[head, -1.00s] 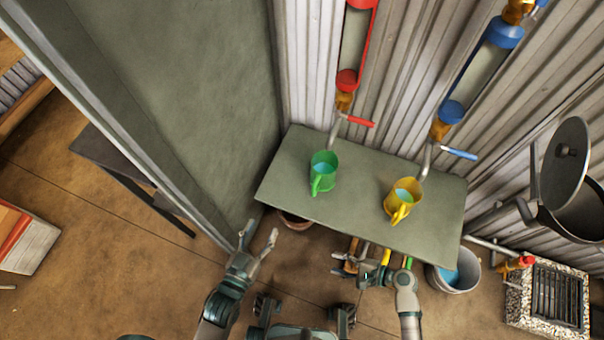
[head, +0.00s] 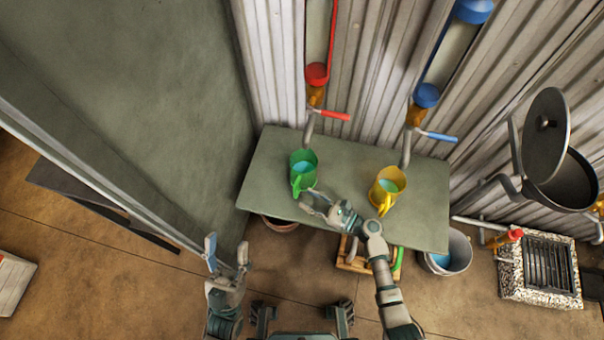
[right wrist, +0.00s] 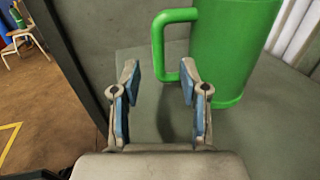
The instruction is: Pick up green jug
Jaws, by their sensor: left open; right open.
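The green jug (head: 303,168) stands upright on the grey table with bluish liquid inside; its handle points toward the table's front edge. It also shows large in the right wrist view (right wrist: 232,50), with its handle (right wrist: 160,45) on the left. My right gripper (head: 308,201) is open and empty over the table, just in front of the jug's handle. In the right wrist view its fingertips (right wrist: 158,72) straddle the space just below the handle; I cannot tell if one touches it. My left gripper (head: 226,250) is open and empty, left of the table and away from the jug.
The grey table (head: 262,180) also bears a yellow jug (head: 388,185) to the right. A red-handled tap (head: 335,115) and a blue-handled tap (head: 442,137) hang behind. A bucket (head: 446,252) and a wooden crate (head: 352,265) stand below the front edge.

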